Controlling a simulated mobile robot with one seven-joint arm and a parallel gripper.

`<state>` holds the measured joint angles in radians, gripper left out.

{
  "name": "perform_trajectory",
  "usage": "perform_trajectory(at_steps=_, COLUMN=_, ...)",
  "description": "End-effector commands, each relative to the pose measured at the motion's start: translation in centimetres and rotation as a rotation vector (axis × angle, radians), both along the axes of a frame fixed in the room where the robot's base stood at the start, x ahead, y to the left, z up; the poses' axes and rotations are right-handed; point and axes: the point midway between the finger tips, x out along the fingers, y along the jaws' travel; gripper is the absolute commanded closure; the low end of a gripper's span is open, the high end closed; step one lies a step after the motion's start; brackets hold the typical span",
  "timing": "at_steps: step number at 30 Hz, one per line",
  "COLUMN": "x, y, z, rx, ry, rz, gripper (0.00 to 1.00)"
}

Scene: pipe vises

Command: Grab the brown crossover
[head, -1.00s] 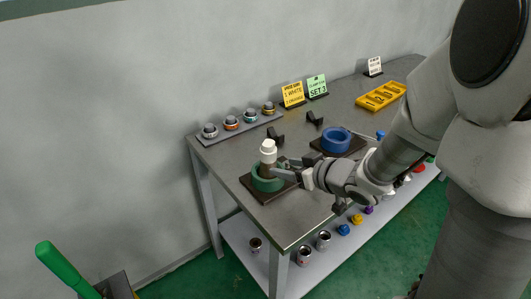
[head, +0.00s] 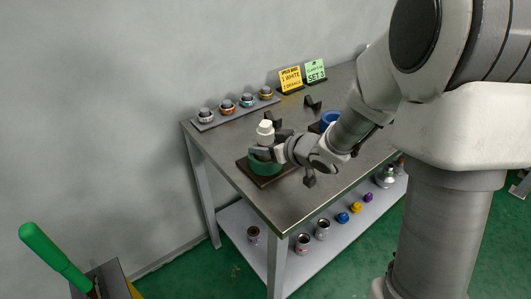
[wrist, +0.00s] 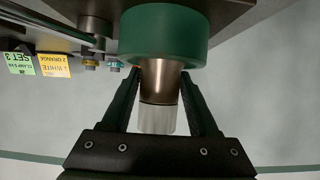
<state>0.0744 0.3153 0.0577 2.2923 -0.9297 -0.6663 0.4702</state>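The brown crossover (wrist: 161,80) is a brown cylinder with a white end piece (wrist: 156,119), standing upright in the green vise (wrist: 163,35). In the head view the white top (head: 265,132) shows above the green vise (head: 265,166); the brown part is mostly hidden behind my gripper. My gripper (wrist: 160,73) has one finger on each side of the brown cylinder, with the fingertips close to its sides just by the green ring. I cannot tell whether the fingers press on it. In the head view my gripper (head: 263,150) reaches it from the right.
A blue vise (head: 329,119) stands farther back, partly behind my arm. A tray with several capped parts (head: 237,110) lies along the wall edge. Yellow (head: 291,78) and green (head: 315,70) signs stand behind. Cans and small coloured parts sit on the lower shelf (head: 274,251).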

Motion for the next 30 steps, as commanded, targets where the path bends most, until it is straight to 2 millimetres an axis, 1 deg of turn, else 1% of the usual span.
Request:
perform_trajectory(at_steps=1, x=0.0, y=0.0, z=0.0, rx=0.000, ry=0.000, rz=0.000, gripper=0.51)
perform_trajectory(at_steps=2, x=0.0, y=0.0, z=0.0, rx=0.000, ry=0.000, rz=0.000, gripper=0.56)
perform_trajectory(at_steps=3, x=0.0, y=0.0, z=0.0, rx=0.000, ry=0.000, rz=0.000, gripper=0.63)
perform_trajectory(at_steps=5, x=0.0, y=0.0, z=0.0, rx=0.000, ry=0.000, rz=0.000, gripper=0.74)
perform_trajectory(at_steps=9, x=0.0, y=0.0, z=0.0, rx=0.000, ry=0.000, rz=0.000, gripper=0.99)
perform_trajectory(at_steps=17, x=0.0, y=0.0, z=0.0, rx=0.000, ry=0.000, rz=0.000, gripper=1.00)
perform_trajectory(at_steps=18, x=0.1, y=0.0, z=0.4, rx=0.002, ry=-0.008, rz=0.001, gripper=1.00)
perform_trajectory(at_steps=25, x=0.1, y=0.0, z=0.5, rx=0.002, ry=-0.007, rz=0.000, gripper=1.00)
perform_trajectory(at_steps=30, x=0.1, y=0.0, z=1.6, rx=0.002, ry=-0.009, rz=0.002, gripper=1.00)
